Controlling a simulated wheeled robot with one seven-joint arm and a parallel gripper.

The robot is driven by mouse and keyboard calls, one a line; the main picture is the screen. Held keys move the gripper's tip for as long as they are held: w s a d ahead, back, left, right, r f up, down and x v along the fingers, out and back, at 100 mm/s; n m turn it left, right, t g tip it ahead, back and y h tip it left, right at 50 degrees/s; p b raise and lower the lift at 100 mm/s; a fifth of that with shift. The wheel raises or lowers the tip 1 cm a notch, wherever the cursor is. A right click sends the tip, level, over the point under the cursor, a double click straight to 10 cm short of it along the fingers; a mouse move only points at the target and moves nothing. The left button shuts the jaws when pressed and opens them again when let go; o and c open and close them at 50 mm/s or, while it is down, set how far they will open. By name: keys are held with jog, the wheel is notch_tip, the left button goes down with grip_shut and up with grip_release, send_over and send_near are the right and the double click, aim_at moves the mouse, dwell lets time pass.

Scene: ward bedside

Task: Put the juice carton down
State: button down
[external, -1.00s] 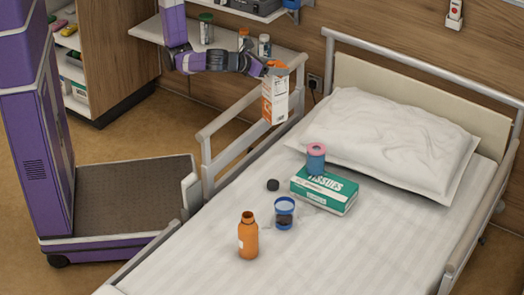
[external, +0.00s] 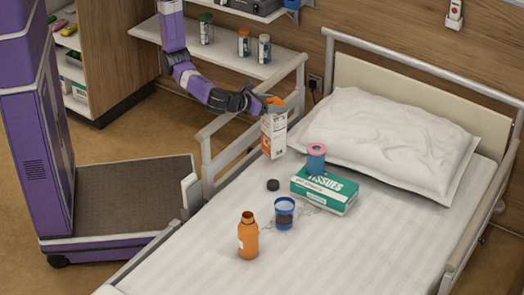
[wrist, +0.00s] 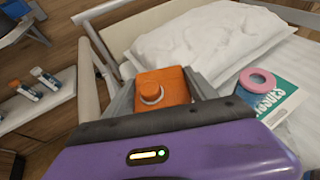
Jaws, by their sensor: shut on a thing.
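The juice carton (external: 273,136) is white and orange with an orange top. It is upright at the head-left corner of the bed (external: 190,262), beside the bed rail and left of the pillow. My gripper (external: 274,104) is shut on its upper part. In the wrist view the carton's orange top and cap (wrist: 160,91) show between the fingers. Its base appears at or very near the sheet; I cannot tell whether it touches.
The pillow (external: 385,140) is behind. The bed rail (external: 235,151) runs close left of the carton.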

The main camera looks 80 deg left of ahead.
jog(key=shift+d+f+b, duration=0.1)
jog(key=shift+f+b, duration=0.35)
jog(key=shift+f, duration=1.65)
jog(key=shift+c, duration=1.4)
grip_release()
jog(key=shift+f, duration=0.25)
jog(key=v, duration=1.2)
jog(key=shift+r+p, duration=0.2)
jog(key=shift+p, duration=0.25)
